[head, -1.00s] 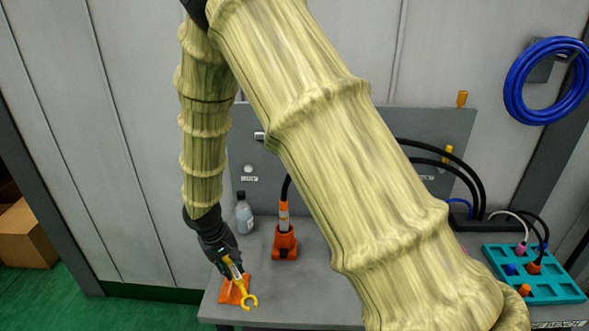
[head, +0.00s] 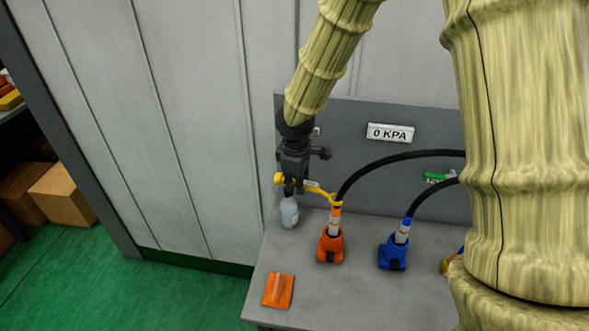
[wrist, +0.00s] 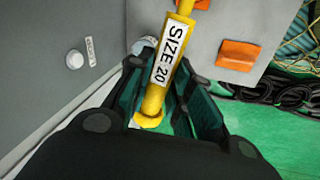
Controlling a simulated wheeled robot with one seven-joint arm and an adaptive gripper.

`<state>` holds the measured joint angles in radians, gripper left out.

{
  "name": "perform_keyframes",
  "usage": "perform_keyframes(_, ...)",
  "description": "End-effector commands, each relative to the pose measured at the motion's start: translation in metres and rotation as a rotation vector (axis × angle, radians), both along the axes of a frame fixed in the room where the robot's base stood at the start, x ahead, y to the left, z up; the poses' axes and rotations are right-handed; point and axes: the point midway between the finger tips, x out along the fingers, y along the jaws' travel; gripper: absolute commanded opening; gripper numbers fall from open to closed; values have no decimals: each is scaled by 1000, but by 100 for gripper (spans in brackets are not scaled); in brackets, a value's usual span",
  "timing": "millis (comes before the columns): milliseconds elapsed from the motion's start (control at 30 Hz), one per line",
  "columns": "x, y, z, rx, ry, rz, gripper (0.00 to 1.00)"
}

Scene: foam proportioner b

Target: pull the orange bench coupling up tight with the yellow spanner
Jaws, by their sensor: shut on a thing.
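The orange bench coupling (head: 331,246) stands upright on the grey bench in the head view, with a black hose rising from its orange-banded top. My gripper (head: 293,187) is left of it and above the bench, shut on the yellow spanner (head: 318,188). The spanner reaches right, and its open jaw is at the coupling's upper orange band; I cannot tell whether it is around the band or in front of it. In the wrist view the spanner's handle (wrist: 155,98), labelled "SIZE 20", lies between my fingers (wrist: 160,95). The spanner's jaw is out of that view.
A blue coupling (head: 392,253) stands right of the orange one. A clear bottle (head: 289,213) is just below my gripper. An orange pad (head: 278,291) lies bare at the bench's front left. A panel behind carries a "0 KPA" display (head: 390,133).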

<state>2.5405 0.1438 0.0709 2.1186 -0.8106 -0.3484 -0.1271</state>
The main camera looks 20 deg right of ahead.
Motion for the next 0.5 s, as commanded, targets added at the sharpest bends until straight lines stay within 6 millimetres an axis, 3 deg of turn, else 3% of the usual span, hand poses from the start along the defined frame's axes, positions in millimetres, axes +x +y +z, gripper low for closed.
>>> perform_keyframes(500, -3, -7, 2, 0, -1, -3, 0)
